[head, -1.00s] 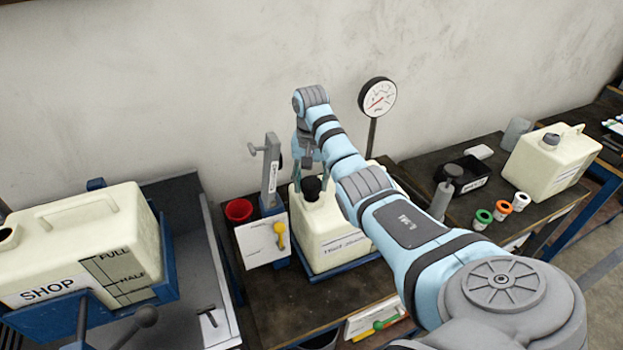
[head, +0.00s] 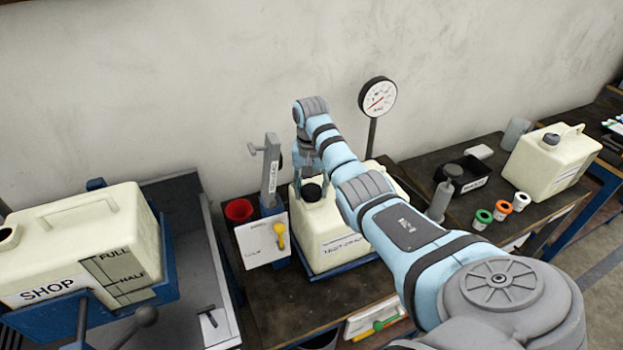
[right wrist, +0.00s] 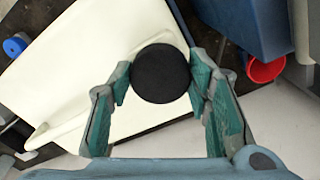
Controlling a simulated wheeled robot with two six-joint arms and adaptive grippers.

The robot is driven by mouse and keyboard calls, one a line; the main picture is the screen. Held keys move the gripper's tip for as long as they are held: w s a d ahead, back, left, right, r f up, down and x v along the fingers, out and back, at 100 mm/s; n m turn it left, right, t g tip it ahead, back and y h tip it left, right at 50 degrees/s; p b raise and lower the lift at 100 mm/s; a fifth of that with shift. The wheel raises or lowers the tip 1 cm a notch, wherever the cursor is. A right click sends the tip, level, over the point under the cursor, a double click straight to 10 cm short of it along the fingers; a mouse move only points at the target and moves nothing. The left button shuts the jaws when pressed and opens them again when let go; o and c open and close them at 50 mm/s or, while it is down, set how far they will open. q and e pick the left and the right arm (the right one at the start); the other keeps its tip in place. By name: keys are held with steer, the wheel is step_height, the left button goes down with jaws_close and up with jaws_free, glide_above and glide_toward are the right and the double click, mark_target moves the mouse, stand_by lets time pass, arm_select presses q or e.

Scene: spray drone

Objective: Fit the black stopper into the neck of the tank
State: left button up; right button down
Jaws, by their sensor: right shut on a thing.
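The cream tank (head: 335,225) stands on a blue tray at the middle of the bench, and it fills much of the right wrist view (right wrist: 85,70). The black stopper (head: 311,193) is at the tank's neck, upright as far as I can see. In the right wrist view the stopper (right wrist: 160,76) is a round black disc between the green finger pads. My right gripper (right wrist: 160,92) is shut on it from above. The stopper covers the neck, so how deep it sits cannot be told. My left gripper is not in view.
A grey stand (head: 271,175) and a red cup (head: 238,210) are left of the tank. A dial gauge (head: 378,97) rises behind it. A second cream tank (head: 550,160) and several coloured rings stand right; a SHOP tank (head: 85,240) stands left.

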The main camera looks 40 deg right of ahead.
steer(key=c, duration=0.8)
jaws_free()
steer(key=shift+o, duration=0.2)
